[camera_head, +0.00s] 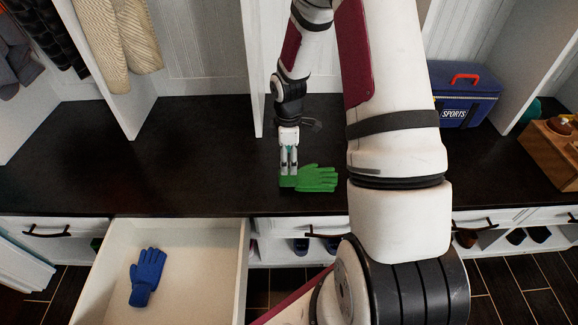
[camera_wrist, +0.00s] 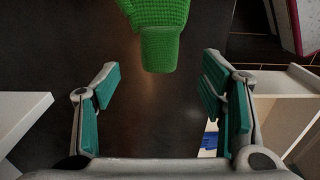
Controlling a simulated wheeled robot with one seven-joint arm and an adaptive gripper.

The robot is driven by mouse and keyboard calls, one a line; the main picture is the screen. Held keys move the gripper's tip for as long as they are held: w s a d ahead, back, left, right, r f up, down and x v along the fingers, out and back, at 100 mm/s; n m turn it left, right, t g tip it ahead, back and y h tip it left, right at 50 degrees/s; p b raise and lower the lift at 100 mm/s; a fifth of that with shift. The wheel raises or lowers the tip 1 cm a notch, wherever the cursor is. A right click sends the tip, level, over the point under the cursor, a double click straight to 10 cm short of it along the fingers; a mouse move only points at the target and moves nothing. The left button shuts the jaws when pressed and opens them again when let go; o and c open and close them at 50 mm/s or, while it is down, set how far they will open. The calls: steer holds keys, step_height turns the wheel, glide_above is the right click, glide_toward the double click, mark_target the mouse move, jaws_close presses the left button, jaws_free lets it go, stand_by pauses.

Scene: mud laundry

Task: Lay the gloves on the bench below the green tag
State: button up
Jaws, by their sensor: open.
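A green knitted glove (camera_head: 316,179) lies on the dark bench (camera_head: 215,170) near its front edge, cuff to the left. In the wrist view the glove (camera_wrist: 160,25) shows at the top, its cuff facing my gripper. My gripper (camera_head: 288,166) is at the cuff in the head view. In the wrist view my gripper (camera_wrist: 158,85) is open, its teal-padded fingers wide apart with no glove between them. A blue glove (camera_head: 148,274) lies in the open white drawer (camera_head: 190,289), fingers pointing away. I cannot make out a green tag.
White dividers (camera_head: 252,70) split the bench into cubbies. Coats (camera_head: 118,45) hang at the upper left. A blue sports cooler (camera_head: 465,95) and a wooden box (camera_head: 553,150) stand at the right. The bench left of my gripper is clear. My arm hides part of the bench.

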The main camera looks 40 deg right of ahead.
steer(key=s+a+r+m, duration=0.2)
steer(key=s+r, duration=0.1)
steer(key=r, duration=0.5)
steer(key=s+a+r+m+h, duration=0.1)
steer(key=s+a+r, duration=0.25)
steer(key=r, duration=0.45)
steer(key=s+a+r+m, duration=0.2)
steer(key=s+r, duration=0.2)
steer(key=r, duration=0.4)
steer(key=s+a+r+m, duration=0.2)
steer(key=s, duration=0.5)
steer(key=s+a+r+m, duration=0.2)
steer(key=s+a+r, duration=0.1)
steer(key=s, duration=0.3)
steer(key=s+a+r+m, duration=0.2)
steer(key=s, duration=0.5)
steer(key=shift+s+a+r+t+y, duration=0.15)
steer(key=shift+s+a+t+y, duration=0.2)
steer(key=shift+a+t+y, duration=0.05)
